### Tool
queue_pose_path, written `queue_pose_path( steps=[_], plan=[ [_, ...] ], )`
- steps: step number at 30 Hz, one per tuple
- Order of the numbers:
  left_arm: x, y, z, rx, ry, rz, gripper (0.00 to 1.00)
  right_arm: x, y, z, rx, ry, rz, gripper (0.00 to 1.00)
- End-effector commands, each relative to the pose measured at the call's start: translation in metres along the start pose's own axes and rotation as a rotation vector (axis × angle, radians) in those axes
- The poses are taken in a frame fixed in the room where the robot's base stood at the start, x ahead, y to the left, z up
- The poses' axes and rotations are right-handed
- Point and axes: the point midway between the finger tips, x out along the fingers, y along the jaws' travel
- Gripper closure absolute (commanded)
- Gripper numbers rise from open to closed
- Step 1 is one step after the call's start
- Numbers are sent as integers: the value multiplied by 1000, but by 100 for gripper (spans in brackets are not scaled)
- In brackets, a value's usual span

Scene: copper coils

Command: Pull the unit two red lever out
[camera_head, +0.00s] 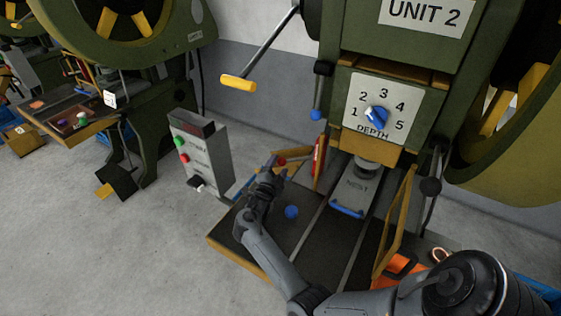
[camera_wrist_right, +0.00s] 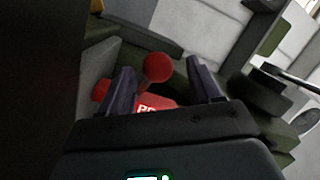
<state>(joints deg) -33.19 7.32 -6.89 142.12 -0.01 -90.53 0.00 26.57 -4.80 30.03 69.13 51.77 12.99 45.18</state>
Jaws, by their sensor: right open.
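The unit two machine (camera_head: 410,62) is a green press with a "UNIT 2" label. Its red lever shows in the right wrist view as a round red knob (camera_wrist_right: 158,67), with a red lettered part (camera_wrist_right: 155,103) below it. In the head view a small red piece (camera_head: 283,161) shows just beyond my right gripper (camera_head: 272,170), largely hidden by it. My right gripper is open, also in the wrist view (camera_wrist_right: 160,80), where the knob appears between its two fingers. I cannot tell whether they touch it. My left gripper is not in view.
A grey control box (camera_head: 201,155) with green and red buttons stands left of my right gripper. A blue ball (camera_head: 291,212) is beside my forearm over the dark bed. A yellow guard frame (camera_head: 396,225) and orange pieces (camera_head: 398,266) are to the right. Open floor lies left.

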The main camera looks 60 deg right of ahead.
Motion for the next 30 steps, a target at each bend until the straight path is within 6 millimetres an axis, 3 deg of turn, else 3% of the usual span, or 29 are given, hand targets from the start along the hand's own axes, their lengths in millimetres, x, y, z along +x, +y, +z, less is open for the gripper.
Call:
queue_pose_path(
  steps=[6,12,30],
  plan=[
    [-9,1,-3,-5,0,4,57,-40,-1,0,-1,-3,1,36],
    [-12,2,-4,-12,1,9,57,-63,0,0,0,-2,0,36],
    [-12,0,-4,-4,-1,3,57,-72,0,0,-1,-1,0,36]
  ],
)
